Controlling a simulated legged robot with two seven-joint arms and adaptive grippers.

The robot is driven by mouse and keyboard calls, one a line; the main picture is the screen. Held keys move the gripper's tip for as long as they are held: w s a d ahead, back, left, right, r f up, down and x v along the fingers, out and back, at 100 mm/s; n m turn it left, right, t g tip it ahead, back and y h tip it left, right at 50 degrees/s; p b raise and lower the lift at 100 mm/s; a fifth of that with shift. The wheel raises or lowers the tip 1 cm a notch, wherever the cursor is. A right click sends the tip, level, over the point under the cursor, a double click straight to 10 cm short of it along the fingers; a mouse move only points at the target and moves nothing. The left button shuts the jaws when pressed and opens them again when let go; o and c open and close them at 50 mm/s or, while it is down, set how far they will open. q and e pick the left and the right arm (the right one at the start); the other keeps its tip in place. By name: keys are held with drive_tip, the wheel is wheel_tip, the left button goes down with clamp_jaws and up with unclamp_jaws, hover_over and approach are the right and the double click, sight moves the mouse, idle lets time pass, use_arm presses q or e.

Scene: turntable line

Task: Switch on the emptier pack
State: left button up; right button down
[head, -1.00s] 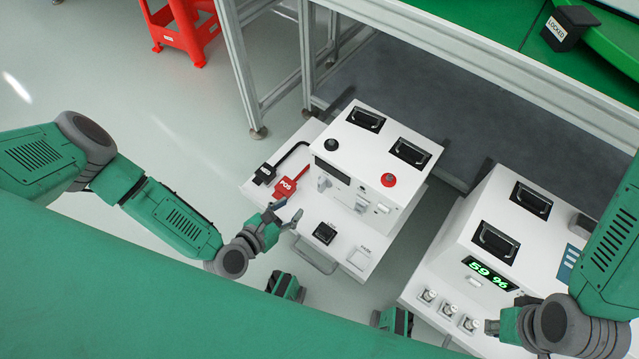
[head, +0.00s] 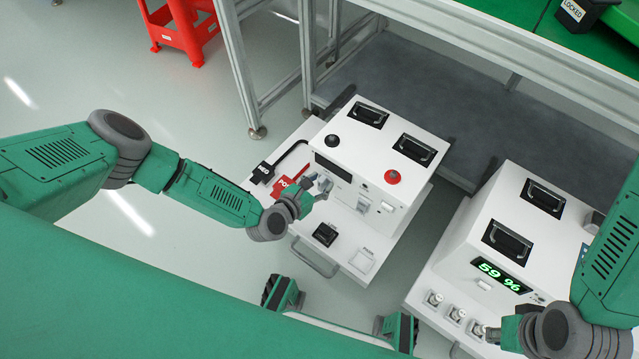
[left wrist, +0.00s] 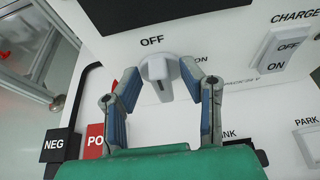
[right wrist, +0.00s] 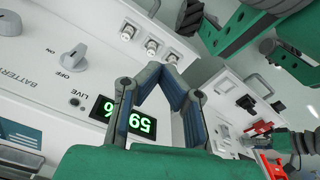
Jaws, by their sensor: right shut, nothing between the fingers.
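The left pack (head: 372,150) is a white box with a black and a red terminal on top and a dark display (head: 333,167). Its OFF/ON rotary knob (left wrist: 156,68) has its grip roughly upright in the left wrist view. My left gripper (head: 320,183) is open, with a fingertip on each side of this knob and a small gap to it. The right pack (head: 510,225) has a lit green display (head: 502,275) reading 59 %. Its BATTERY knob (right wrist: 73,57) shows in the right wrist view. My right gripper (right wrist: 167,70) is shut and empty beside that pack's front.
Black NEG (head: 263,172) and red POS (head: 291,188) connectors lie by the left pack. A CHARGE rocker switch (left wrist: 283,48) is right of the knob. Black LINK (head: 325,235) and white PARK (head: 362,260) parts sit on the front ledge. Table legs (head: 306,60) stand behind.

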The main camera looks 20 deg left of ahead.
use_arm(q)
clamp_jaws()
drive_tip(key=m+y, duration=0.2)
drive_tip(key=m, duration=0.1)
drive_tip(key=shift+s+d+f+t, duration=0.1)
drive_tip(key=shift+s+d+t, duration=0.05)
drive_tip(key=shift+d+t, duration=0.25)
drive_tip(key=m, duration=0.1)
drive_tip(key=m+y, duration=0.1)
drive_tip(key=m+t, duration=0.1)
drive_tip(key=shift+s+d+f+y, duration=0.15)
drive_tip(key=shift+d+f+y, duration=0.1)
drive_tip(key=shift+d+y, duration=0.1)
drive_tip(key=m, duration=0.1)
drive_tip(key=m+t, duration=0.1)
drive_tip(key=m, duration=0.1)
drive_tip(key=m+t+y, duration=0.1)
drive_tip(key=shift+s+d+f, duration=0.1)
drive_tip(key=shift+d+f, duration=0.15)
drive_tip(key=shift+f, duration=0.15)
drive_tip(key=shift+f+m+t+y, duration=0.15)
drive_tip(key=shift+m+t, duration=0.15)
drive_tip(key=shift+m, duration=0.55)
drive_tip(key=shift+f+m+t+y, duration=0.15)
drive_tip(key=shift+m+t, duration=0.15)
drive_tip(key=shift+m, duration=0.55)
